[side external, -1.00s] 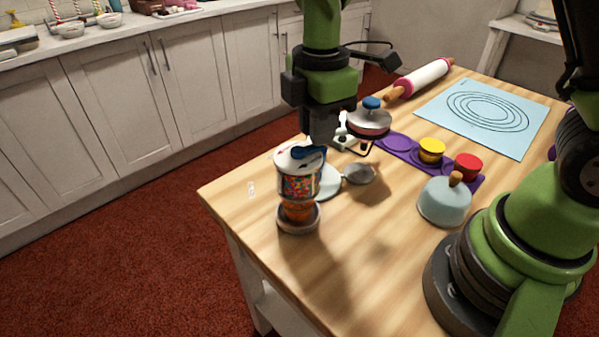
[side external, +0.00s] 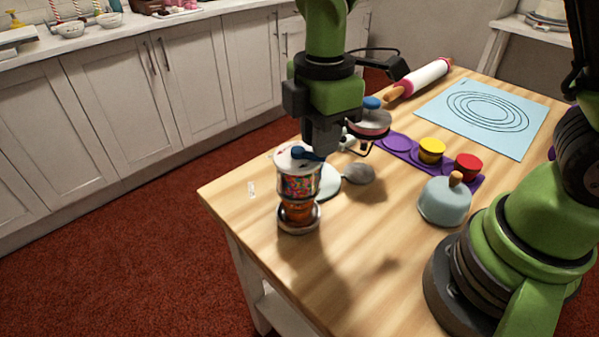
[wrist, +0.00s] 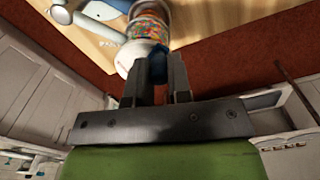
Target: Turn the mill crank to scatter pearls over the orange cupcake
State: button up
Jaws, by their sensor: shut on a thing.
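The mill (side external: 299,186) stands upright near the table's left corner, with a clear body full of multicoloured pearls and a white top. Its blue crank (side external: 306,154) is on top. The orange cupcake (side external: 298,212) sits directly under the mill, in a grey round base (side external: 298,228). My gripper (side external: 318,153) is over the right side of the mill's top, shut on the crank's knob. In the wrist view, my gripper's fingers (wrist: 160,80) flank the blue crank (wrist: 157,66), and the pearls (wrist: 148,27) show beyond the white top. The fingers partly hide the knob.
The front table is clear.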

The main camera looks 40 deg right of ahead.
jog(key=shift+a, duration=0.2)
jog(key=shift+s+a, duration=0.1)
jog(key=shift+a, duration=0.45)
jog(key=shift+a, duration=0.65)
